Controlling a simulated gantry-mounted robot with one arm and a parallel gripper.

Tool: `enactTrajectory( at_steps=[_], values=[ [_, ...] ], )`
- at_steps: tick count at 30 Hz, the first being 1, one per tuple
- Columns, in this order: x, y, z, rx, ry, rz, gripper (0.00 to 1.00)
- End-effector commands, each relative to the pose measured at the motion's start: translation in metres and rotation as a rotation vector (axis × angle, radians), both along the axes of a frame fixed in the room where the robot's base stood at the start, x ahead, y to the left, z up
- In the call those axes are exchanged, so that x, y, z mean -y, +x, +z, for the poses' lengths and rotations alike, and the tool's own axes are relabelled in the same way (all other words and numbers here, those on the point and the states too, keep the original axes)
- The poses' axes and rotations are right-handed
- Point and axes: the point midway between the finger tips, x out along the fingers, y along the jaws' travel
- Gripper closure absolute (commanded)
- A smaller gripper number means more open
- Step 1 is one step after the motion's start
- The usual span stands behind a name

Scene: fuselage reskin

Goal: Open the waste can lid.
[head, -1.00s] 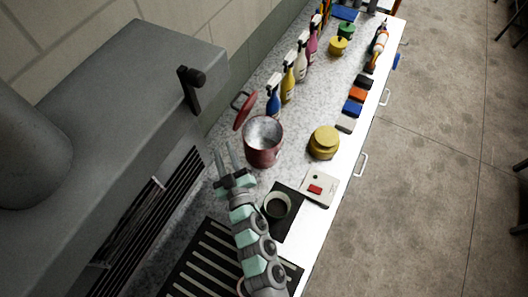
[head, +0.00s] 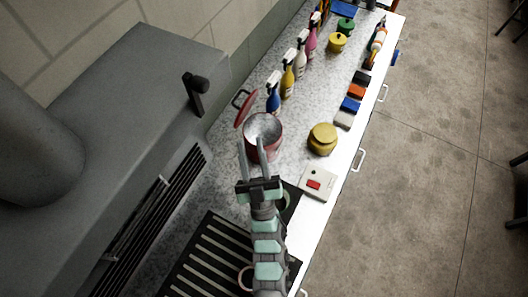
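The waste can appears to be the red round can (head: 272,152) on the speckled counter, with a pale grey interior showing through its open top. Its red lid (head: 246,109) stands tilted up at the can's back left edge, with a dark handle loop beside it. My gripper (head: 251,140) is open, its two long grey fingers spread and pointing toward the can. The fingers overlap the can's left front side in this view; I cannot tell whether they touch it. Nothing shows between the fingers.
Several spray bottles (head: 288,80) line the wall behind the can. A yellow pot (head: 322,140) stands to its right. A white box with a red switch (head: 317,183) lies near the counter's front edge.

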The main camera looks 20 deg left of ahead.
Motion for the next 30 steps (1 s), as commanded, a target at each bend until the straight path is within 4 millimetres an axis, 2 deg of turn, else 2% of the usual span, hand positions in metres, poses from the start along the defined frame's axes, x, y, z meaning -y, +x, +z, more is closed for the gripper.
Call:
enactTrajectory(
  at_steps=[3,9,25,28,30],
  values=[
    [0.016,-0.008,0.015,0.052,0.041,-0.028,0.69],
    [0.034,-0.019,0.030,0.116,0.087,-0.058,0.69],
    [0.045,-0.026,0.037,0.153,0.112,-0.081,0.69],
    [0.068,-0.041,0.048,0.226,0.162,-0.129,0.69],
    [0.092,-0.058,0.058,0.306,0.210,-0.184,0.69]
  ],
)
